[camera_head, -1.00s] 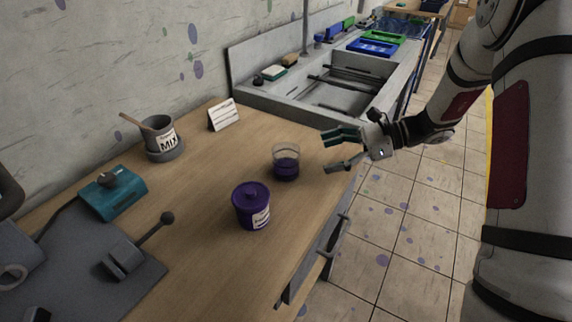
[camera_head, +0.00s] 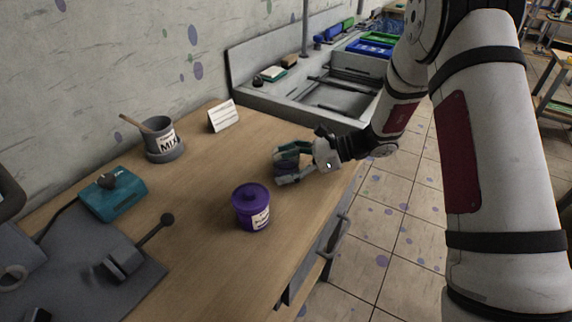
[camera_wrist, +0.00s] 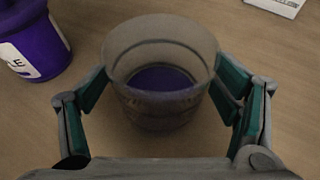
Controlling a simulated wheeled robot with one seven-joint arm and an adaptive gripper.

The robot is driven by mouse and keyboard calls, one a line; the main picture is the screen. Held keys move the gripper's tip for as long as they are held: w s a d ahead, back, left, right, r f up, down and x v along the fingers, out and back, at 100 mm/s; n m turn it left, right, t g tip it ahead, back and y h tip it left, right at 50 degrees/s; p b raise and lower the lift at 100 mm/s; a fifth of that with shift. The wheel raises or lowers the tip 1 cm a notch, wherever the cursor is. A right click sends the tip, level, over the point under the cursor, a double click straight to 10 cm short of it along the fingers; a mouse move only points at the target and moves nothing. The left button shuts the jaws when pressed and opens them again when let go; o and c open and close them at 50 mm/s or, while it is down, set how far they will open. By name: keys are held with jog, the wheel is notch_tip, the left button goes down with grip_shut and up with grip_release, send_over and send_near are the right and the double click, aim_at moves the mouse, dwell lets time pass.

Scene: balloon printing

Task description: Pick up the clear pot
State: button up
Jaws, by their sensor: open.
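The clear pot (camera_wrist: 160,68) is a see-through cup with purple stuff in its lower part. It stands upright on the wooden table. In the wrist view it sits between the two fingers of my gripper (camera_wrist: 161,97). The fingers are open, one on each side of the pot. I cannot tell whether either pad touches it. In the head view my gripper (camera_head: 282,166) covers most of the pot (camera_head: 287,170), and only a dark purple part shows.
A purple lidded pot (camera_head: 251,208) stands close by, nearer the front; it also shows in the wrist view (camera_wrist: 30,38). A grey MIX mug (camera_head: 163,141), a white card (camera_head: 223,116) and a teal box (camera_head: 113,196) are farther left. A sink (camera_head: 325,97) lies behind.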

jog(key=c, duration=1.3)
